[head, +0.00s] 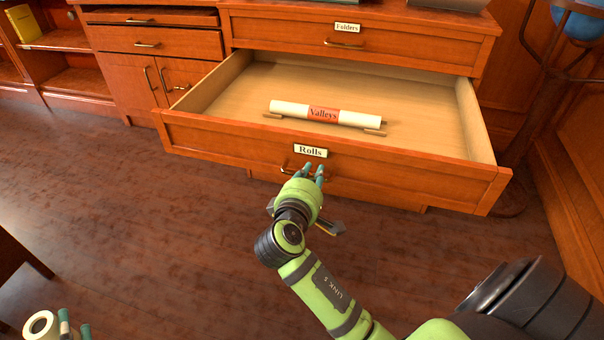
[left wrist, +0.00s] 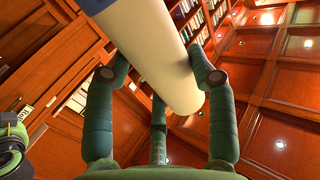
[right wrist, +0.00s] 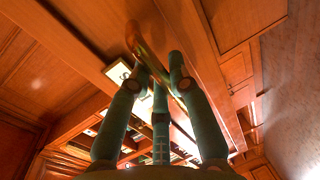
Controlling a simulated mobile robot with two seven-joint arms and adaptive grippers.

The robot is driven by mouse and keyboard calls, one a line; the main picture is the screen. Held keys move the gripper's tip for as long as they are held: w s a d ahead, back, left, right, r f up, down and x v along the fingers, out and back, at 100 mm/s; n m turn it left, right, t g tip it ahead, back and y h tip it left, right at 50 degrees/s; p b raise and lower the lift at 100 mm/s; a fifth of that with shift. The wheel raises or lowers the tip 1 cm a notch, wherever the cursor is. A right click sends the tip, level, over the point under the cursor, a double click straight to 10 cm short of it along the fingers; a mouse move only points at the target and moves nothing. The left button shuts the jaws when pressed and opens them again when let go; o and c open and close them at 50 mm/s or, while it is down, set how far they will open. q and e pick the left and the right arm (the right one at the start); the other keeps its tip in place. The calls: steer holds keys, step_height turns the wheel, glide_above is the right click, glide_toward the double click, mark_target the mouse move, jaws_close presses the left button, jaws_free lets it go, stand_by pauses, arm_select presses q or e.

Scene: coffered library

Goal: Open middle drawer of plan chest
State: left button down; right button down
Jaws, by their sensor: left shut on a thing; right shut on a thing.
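The plan chest's drawer labelled "Rolls" (head: 430,185) stands well out from the chest. A white roll with a red "Valleys" band (head: 322,114) lies inside it. My right gripper (head: 313,172) is shut on the brass handle (right wrist: 149,58) of this drawer, below its label. The "Folders" drawer (head: 400,42) above is closed. My left gripper (head: 76,327) is shut on a cream roll (left wrist: 150,50), held away from the chest at the lower left of the head view. Most of that roll is outside the head view.
A cabinet (head: 125,70) with small drawers and doors stands left of the chest. A globe stand (head: 545,90) is at the right, near the panelled wall. A dark table edge (head: 15,255) shows at the left. The wooden floor (head: 130,210) before the chest is clear.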

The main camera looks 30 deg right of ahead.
steer(key=v, duration=0.2)
steer(key=f+p+v, duration=0.1)
steer(key=v, duration=0.1)
steer(key=shift+s+a+r+p, duration=0.1)
steer(key=shift+s+a+p, duration=0.2)
steer(key=shift+a, duration=0.1)
steer(key=c, duration=1.1)
jaws_free()
steer(key=v, duration=0.7)
steer(key=shift+s+a, duration=0.1)
steer(key=shift+s, duration=0.1)
